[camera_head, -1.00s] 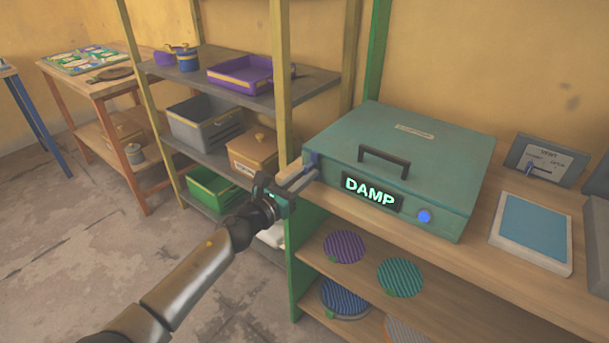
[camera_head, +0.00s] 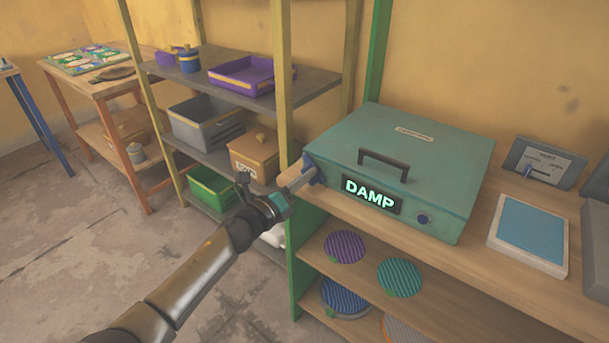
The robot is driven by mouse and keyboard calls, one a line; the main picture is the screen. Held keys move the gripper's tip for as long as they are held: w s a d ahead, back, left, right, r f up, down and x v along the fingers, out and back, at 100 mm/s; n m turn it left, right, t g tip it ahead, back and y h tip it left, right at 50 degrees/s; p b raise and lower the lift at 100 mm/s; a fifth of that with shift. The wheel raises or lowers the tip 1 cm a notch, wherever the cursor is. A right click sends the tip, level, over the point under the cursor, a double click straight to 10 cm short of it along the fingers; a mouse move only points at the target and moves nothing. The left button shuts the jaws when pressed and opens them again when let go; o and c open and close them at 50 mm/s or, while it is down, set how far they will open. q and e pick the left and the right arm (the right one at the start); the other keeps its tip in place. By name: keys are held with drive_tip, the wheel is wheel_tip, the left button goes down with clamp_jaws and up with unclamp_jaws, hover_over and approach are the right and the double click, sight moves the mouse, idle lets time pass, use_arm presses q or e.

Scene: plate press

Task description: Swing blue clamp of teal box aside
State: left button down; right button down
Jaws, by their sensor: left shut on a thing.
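The teal box (camera_head: 445,165) sits shut on the wooden worktop, with a black handle on its lid and a lit sign reading DAMP on its front. The blue clamp (camera_head: 311,163) is at the box's left front corner, small and partly hidden by my fingers. My left gripper (camera_head: 302,178) reaches in from the left and is shut on the blue clamp. My right gripper is not in view.
A panel with a lever (camera_head: 543,163) and a blue-topped pad (camera_head: 531,228) stand right of the box. Round ribbed plates (camera_head: 400,277) lie on the shelf below. A shelf rack with a purple tray (camera_head: 243,77) stands behind my left arm.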

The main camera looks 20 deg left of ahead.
use_arm(q)
drive_tip(key=shift+a+f+n+p, duration=0.15)
drive_tip(key=shift+n+p, duration=0.5)
drive_tip(key=shift+n, duration=1.65)
drive_tip(key=shift+d+f+n+p, duration=0.1)
drive_tip(key=shift+n+p, duration=0.55)
drive_tip(key=shift+n, duration=1.65)
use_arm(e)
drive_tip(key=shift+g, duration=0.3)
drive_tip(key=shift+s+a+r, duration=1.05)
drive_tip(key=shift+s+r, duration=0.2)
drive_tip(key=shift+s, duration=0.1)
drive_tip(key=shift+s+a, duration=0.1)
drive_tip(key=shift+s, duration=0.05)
use_arm(q)
drive_tip(key=c, duration=0.8)
unclamp_jaws()
drive_tip(key=shift+c, duration=0.2)
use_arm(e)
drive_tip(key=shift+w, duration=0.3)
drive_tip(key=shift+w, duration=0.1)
